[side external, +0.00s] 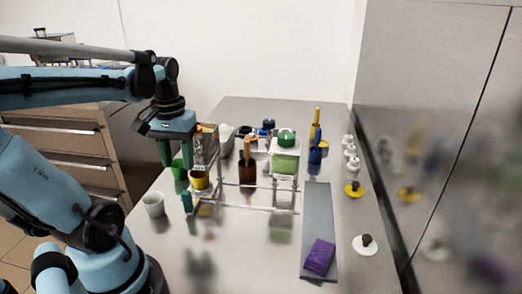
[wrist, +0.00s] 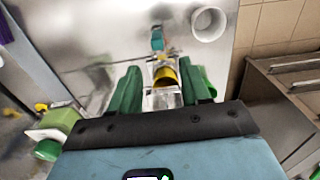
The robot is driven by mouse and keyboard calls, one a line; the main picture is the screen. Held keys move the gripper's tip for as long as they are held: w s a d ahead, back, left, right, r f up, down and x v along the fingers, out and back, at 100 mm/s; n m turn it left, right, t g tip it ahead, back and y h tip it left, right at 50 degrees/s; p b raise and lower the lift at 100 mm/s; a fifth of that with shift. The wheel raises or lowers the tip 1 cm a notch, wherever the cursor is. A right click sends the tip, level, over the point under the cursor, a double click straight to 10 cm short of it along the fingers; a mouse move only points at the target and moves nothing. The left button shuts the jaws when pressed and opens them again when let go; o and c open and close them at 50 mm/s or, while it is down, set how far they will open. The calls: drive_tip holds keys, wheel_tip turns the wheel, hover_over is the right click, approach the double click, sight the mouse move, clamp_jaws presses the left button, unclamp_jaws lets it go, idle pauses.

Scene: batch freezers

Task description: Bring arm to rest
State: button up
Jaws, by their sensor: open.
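My gripper (side external: 180,160) with its green fingers is open and hangs at the left end of the clear rack (side external: 250,209). In the wrist view the two fingers of my gripper (wrist: 160,84) are spread apart, and a yellow cup (wrist: 165,76) shows in the gap between them, below. In the side view the yellow cup (side external: 200,181) sits in the rack's left end, a little right of and lower than the fingers. A green cup (side external: 179,171) is partly hidden behind the fingers. I see nothing held.
A white cup (side external: 153,205) stands on the steel table's left edge, near a small teal item (side external: 187,201). A green-lidded container (side external: 285,160) is at the rack's right. A grey tray (side external: 317,218) bears a purple cloth (side external: 320,256). Drawers (side external: 65,150) stand left, beyond the table.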

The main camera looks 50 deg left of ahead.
drive_tip(key=w+d+m+t, duration=0.3)
drive_tip(key=w+d+m, duration=0.1)
drive_tip(key=d, duration=0.3)
drive_tip(key=w+d+m+t, duration=0.4)
drive_tip(key=w+d+m, duration=0.1)
drive_tip(key=d, duration=0.3)
drive_tip(key=shift+w+d+f, duration=0.15)
drive_tip(key=shift+w+f, duration=0.1)
drive_tip(key=shift+f, duration=0.1)
drive_tip(key=shift+c, duration=0.3)
